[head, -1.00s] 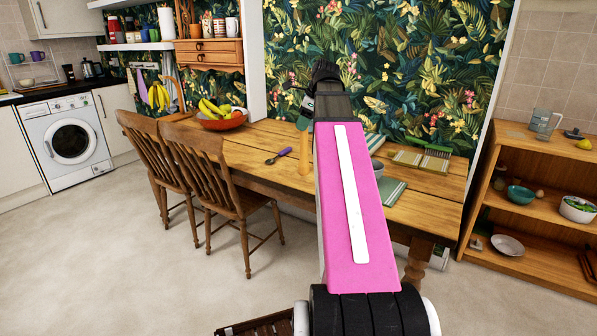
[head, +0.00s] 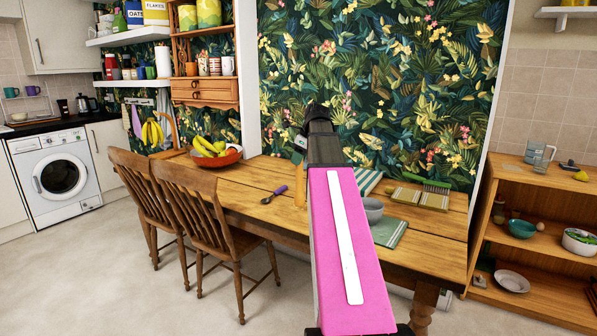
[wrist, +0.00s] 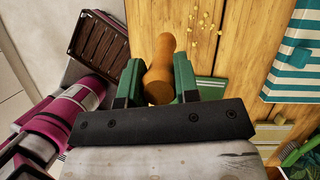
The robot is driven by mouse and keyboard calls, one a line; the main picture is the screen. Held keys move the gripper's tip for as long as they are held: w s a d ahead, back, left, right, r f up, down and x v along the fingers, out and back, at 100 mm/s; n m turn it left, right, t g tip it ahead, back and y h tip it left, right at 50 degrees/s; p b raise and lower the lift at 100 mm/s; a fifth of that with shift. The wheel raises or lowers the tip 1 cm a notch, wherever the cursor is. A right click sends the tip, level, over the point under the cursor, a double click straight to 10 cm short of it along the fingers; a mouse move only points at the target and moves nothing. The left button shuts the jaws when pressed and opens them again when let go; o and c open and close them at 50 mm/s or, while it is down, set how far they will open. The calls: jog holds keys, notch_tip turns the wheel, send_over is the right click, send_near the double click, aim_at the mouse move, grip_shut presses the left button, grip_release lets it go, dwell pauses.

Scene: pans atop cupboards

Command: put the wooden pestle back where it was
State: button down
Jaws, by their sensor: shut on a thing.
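The wooden pestle (wrist: 160,70) is between the green fingers of my gripper (wrist: 159,88) in the wrist view, and the fingers are shut on it. In the head view the pestle (head: 299,190) hangs about upright over the wooden table (head: 235,183), just left of my pink arm. I cannot tell whether its lower end touches the table. My arm hides most of the gripper and part of the tabletop in the head view.
Two chairs (head: 205,225) stand at the front. A shelf unit (head: 535,230) stands at right.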

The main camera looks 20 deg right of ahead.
aim_at(298, 169)
jog(key=shift+w+d+f, duration=0.1)
jog(key=shift+w+f, duration=0.2)
jog(key=shift+f, duration=0.55)
jog(key=shift+w+d+f, duration=0.1)
jog(key=shift+w+f, duration=0.15)
jog(key=shift+f, duration=0.55)
jog(key=shift+w+d+f, duration=0.1)
jog(key=shift+w+f, duration=0.2)
jog(key=shift+f, duration=0.7)
jog(key=c, duration=0.8)
grip_release()
jog(key=shift+c, duration=0.2)
jog(key=v, duration=1.2)
jog(key=shift+a, duration=0.1)
